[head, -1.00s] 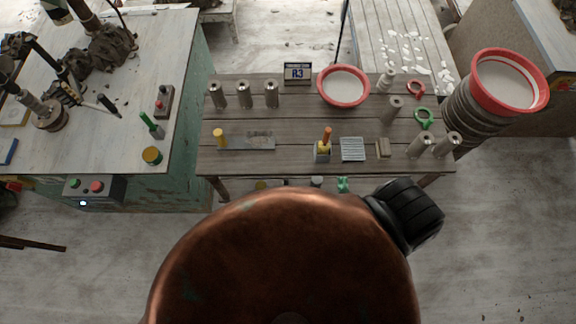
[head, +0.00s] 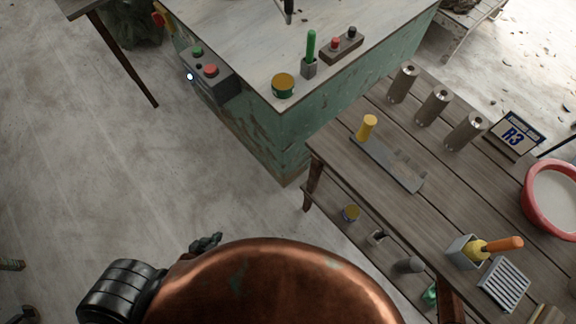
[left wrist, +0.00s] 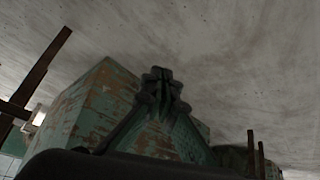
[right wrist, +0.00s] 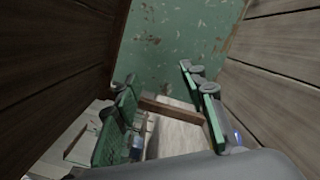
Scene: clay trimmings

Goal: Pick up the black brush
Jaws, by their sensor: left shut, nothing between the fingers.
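I cannot identify a black brush for certain. A slim dark handle (head: 288,8) stands on the pale green-sided bench, cut off by the top edge of the head view; I cannot tell whether it is the brush. My left gripper (head: 205,242) shows just above my copper body, low over the floor and well away from the bench. In the left wrist view its fingers (left wrist: 163,84) are together and empty. My right gripper (right wrist: 168,110) shows in the right wrist view with its green-padded fingers wide apart and nothing between them. It is hidden in the head view.
The slatted table (head: 345,140) at right holds metal cylinders (head: 434,106), a yellow-knobbed tool (head: 367,127) and a red-rimmed bowl (head: 535,205). The left floor is mostly clear.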

